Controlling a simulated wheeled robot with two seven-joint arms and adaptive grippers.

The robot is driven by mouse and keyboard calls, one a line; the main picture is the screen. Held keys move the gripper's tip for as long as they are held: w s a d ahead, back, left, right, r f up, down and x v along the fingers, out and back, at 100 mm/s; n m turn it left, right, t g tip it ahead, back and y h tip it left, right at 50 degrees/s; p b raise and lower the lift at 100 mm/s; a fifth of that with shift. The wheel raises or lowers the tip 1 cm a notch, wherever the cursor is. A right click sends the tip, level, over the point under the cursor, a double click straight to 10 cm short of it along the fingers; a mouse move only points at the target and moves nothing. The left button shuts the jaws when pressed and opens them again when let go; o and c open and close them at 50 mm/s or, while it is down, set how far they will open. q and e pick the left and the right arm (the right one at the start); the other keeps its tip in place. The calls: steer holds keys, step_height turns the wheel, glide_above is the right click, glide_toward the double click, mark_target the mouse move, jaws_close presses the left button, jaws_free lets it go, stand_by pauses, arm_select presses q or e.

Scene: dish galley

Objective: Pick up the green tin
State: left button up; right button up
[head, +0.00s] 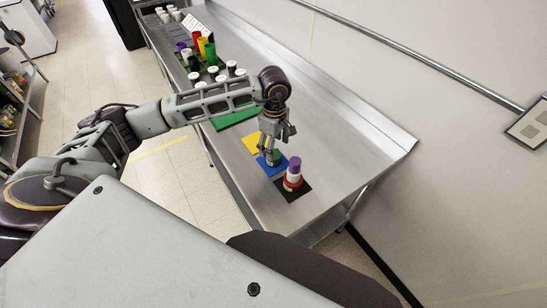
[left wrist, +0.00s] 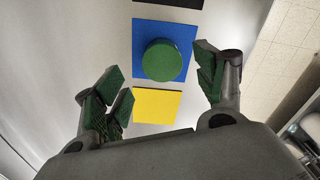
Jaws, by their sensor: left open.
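The green tin (left wrist: 162,61) stands on the blue mat (left wrist: 141,38), seen from above as a round green top in the left wrist view. In the head view the green tin (head: 275,158) shows partly, just below my left gripper (head: 268,150). My left gripper also shows in the left wrist view (left wrist: 160,85), open and empty, with its fingers apart on either side of the tin's near edge. No contact with the tin can be seen. My right gripper is in neither view.
A black mat (head: 301,194) holds a purple, white and red stack (head: 292,177) close by. A yellow mat (head: 250,142) is bare in the wrist view. Several cups and jars stand at the counter's far end. The metal counter (head: 340,130) is clear towards the wall.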

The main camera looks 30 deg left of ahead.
arm_select(q)
steer(key=shift+f, duration=0.1)
steer(key=shift+s+d+f+p, duration=0.15)
steer(key=shift+f+p, duration=0.65)
steer(key=shift+f, duration=1.7)
steer(key=c, duration=1.2)
